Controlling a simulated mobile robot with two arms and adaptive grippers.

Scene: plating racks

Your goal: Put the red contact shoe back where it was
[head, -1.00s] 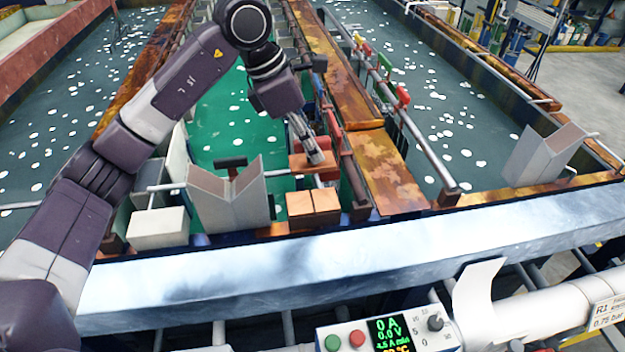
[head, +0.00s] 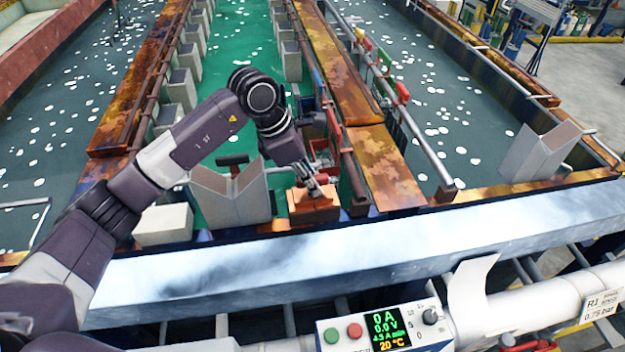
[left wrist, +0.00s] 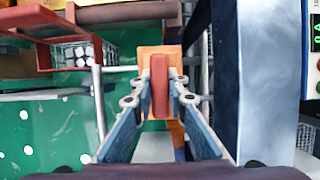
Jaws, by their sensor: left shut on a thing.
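The red contact shoe shows in the left wrist view as a red grip (left wrist: 160,84) on a wider orange copper-coloured block (left wrist: 152,58). My left gripper (left wrist: 160,100) is shut on the red grip, one finger on each side. In the head view my left gripper (head: 315,190) points down over the orange block (head: 312,207), at the near end of the green tank. The block sits just behind the pale front beam. The gripper covers most of the red grip there. I cannot tell whether the block touches what is under it. My right gripper is not in view.
A pale V-shaped saddle (head: 228,197) stands just left of the block, with a white block (head: 164,224) beyond it. A brown rail (head: 346,165) runs close on the right. A red frame with a wire basket (left wrist: 84,54) is nearby. The front beam (head: 400,235) crosses the foreground.

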